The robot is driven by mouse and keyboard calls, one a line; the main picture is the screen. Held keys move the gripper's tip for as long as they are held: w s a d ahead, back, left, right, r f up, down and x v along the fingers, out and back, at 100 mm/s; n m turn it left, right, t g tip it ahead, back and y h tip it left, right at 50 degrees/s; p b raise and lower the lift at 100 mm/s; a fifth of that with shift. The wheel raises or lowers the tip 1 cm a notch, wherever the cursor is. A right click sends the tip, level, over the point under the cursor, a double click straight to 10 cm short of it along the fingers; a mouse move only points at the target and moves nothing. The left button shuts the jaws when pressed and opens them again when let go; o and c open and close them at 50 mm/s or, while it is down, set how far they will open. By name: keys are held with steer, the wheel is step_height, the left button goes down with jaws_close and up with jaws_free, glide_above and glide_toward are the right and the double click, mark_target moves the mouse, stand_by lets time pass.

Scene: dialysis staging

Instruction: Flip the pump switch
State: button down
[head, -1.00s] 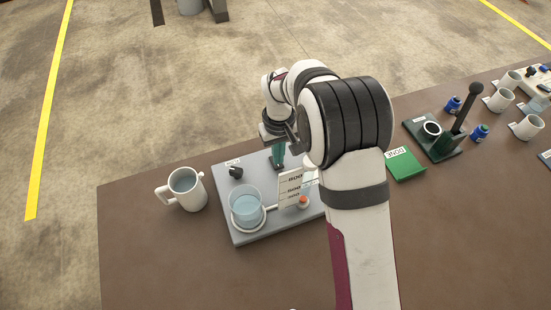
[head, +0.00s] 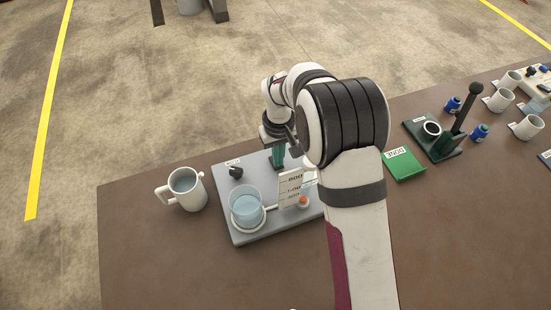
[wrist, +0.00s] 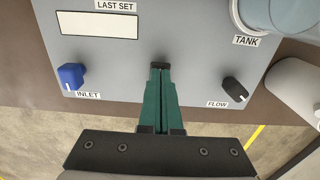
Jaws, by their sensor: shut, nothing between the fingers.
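The grey panel (head: 245,232) lies on the brown table, and it fills much of the wrist view (wrist: 195,40). My gripper (wrist: 160,68) is shut, its green fingers pointing at the panel between a blue INLET knob (wrist: 71,76) and a black FLOW knob (wrist: 234,90). In the head view my gripper (head: 278,163) is at the panel's far side; I cannot tell whether the tips touch it. I see no label reading pump. A switch at the fingertips cannot be made out, and my arm hides the panel's right part in the head view.
A clear tank of water (head: 246,207) and an upright scale card (head: 289,188) stand on the panel, with an orange-red piece (head: 303,202) beside the card. A white jug (head: 184,189) stands left. A green DONE pad (head: 404,164) lies right. The front left table is clear.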

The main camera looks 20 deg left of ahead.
steer(key=shift+f, duration=0.55)
steer(key=shift+r, duration=3.55)
steer(key=s+d+r+m+t+y, duration=0.15)
steer(key=s+d+r+m, duration=0.3)
steer(key=d+r, duration=0.5)
steer(key=s+d+r+m+t+y, duration=0.1)
steer(key=s+d+r+m+t, duration=0.3)
steer(key=d+r, duration=0.55)
steer(key=s+d+f+m+g, duration=0.2)
steer(key=s+f+m, duration=0.1)
steer(key=s, duration=0.4)
steer(key=s+d+f+m+g, duration=0.3)
steer(key=s+f, duration=0.2)
steer(key=s, duration=0.3)
steer(key=shift+s+f+g+h, duration=0.25)
steer(key=shift+f+g+h, duration=0.05)
steer(key=shift+g+h, duration=0.05)
